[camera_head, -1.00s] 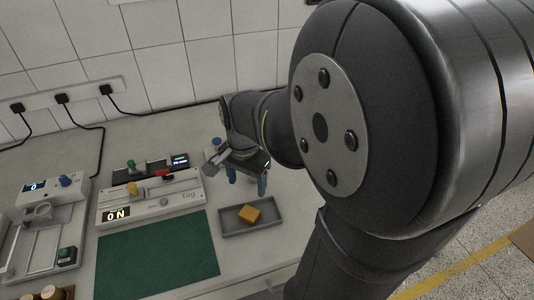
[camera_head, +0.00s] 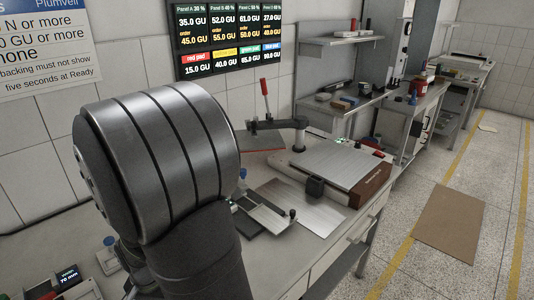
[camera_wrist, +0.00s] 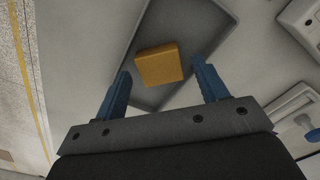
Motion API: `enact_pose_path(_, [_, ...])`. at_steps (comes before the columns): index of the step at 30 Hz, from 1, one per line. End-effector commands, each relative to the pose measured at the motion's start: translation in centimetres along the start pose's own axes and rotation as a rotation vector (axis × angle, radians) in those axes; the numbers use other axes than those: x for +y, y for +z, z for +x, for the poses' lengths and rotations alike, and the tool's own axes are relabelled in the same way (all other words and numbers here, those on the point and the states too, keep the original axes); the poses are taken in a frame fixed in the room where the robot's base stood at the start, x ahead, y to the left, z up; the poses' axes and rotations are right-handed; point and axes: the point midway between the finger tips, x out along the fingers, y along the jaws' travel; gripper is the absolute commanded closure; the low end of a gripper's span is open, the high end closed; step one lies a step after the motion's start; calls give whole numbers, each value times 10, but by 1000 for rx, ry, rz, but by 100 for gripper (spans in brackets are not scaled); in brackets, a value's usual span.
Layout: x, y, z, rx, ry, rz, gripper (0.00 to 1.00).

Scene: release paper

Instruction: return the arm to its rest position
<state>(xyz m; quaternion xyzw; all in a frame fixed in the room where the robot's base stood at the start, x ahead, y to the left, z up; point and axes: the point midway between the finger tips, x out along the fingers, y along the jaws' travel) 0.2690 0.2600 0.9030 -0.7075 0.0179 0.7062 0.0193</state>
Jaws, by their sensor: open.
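My gripper (camera_wrist: 163,84) shows in the wrist view with its two blue fingers spread apart and nothing between them. Past the fingertips, a yellow-orange block (camera_wrist: 160,65) lies in a shallow grey tray (camera_wrist: 136,42). The block appears apart from both fingers; the exact height of the gripper above it is hard to tell. In the head view, my large dark arm links fill the left and centre, and neither gripper, block nor tray shows.
In the head view, a bench holds a flat device with a grey plate (camera_head: 335,160) and a red-handled lever (camera_head: 265,92). Shelves (camera_head: 342,98) stand behind. A brown mat (camera_head: 450,228) lies on the floor between yellow lines. In the wrist view, pale devices (camera_wrist: 300,25) sit at right.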

Motion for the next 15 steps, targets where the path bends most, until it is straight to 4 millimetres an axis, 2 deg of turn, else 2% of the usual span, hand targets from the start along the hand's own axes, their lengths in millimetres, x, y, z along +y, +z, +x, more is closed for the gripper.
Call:
enact_pose_path(5, [0, 0, -8, 0, 0, 0, 34])
enact_pose_path(15, [0, 0, -8, -1, 1, 0, 34])
